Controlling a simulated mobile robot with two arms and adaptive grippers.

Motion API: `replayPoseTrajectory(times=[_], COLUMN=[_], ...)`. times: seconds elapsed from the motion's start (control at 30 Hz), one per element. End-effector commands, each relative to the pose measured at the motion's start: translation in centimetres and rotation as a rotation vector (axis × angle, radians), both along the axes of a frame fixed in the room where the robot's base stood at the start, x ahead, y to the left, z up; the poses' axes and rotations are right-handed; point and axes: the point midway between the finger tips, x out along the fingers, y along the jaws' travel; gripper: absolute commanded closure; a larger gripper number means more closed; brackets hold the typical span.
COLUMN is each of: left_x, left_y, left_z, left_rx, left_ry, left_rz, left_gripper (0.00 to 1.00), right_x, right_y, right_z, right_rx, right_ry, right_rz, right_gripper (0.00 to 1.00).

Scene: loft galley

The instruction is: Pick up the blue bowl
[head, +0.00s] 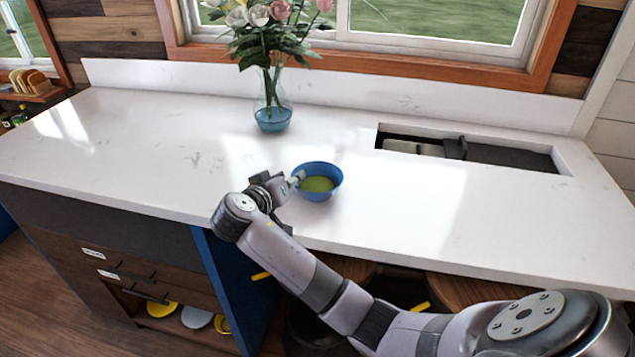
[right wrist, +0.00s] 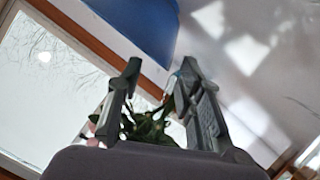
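The blue bowl (head: 328,193) stands upright on the white countertop near its front edge, with something yellow-green inside. My right gripper (head: 294,181) is at the bowl's left side, its tip close to or at the rim; I cannot tell whether it touches. In the right wrist view the two fingers (right wrist: 160,68) are apart, with a gap between them. Part of the blue bowl (right wrist: 140,22) shows beyond the fingertips at the top of that view. No part of the bowl is seen clamped between the fingers. My left gripper is out of view.
A glass vase (head: 272,115) with flowers stands behind the bowl near the window. A sink opening (head: 470,150) is cut into the countertop (head: 150,150) at right. Wooden stools (head: 480,290) stand below the front edge. The counter left of the bowl is clear.

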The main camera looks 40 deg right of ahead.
Motion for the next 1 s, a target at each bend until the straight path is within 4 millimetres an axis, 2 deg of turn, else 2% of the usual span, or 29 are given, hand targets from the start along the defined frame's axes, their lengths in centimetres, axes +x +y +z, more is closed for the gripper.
replayPoseTrajectory(times=[0.1, 0.2, 0.37, 0.5, 0.77, 1.0], left_x=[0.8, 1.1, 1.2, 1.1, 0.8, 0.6], left_y=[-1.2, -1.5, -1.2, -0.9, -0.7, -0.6], left_z=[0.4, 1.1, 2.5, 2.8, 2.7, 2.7], left_rx=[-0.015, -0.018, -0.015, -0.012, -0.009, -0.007], left_ry=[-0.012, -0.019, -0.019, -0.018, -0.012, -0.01], left_rz=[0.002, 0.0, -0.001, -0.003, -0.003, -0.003], left_gripper=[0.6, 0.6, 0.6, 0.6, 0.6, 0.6], right_x=[0.3, 0.8, 2.1, 2.9, 3.1, 3.1], right_y=[-0.4, -1.2, -2.8, -3.9, -4.2, -4.1], right_z=[-0.2, -0.3, -1.2, -2.0, -2.3, -2.3], right_rx=[0.001, -0.002, -0.003, 0.0, 0.002, 0.002], right_ry=[0.001, 0.002, 0.002, 0.002, -0.001, -0.001], right_rz=[0.0, -0.001, -0.001, 0.0, 0.001, 0.001], right_gripper=[0.66, 0.66, 0.66, 0.66, 0.66, 0.8])
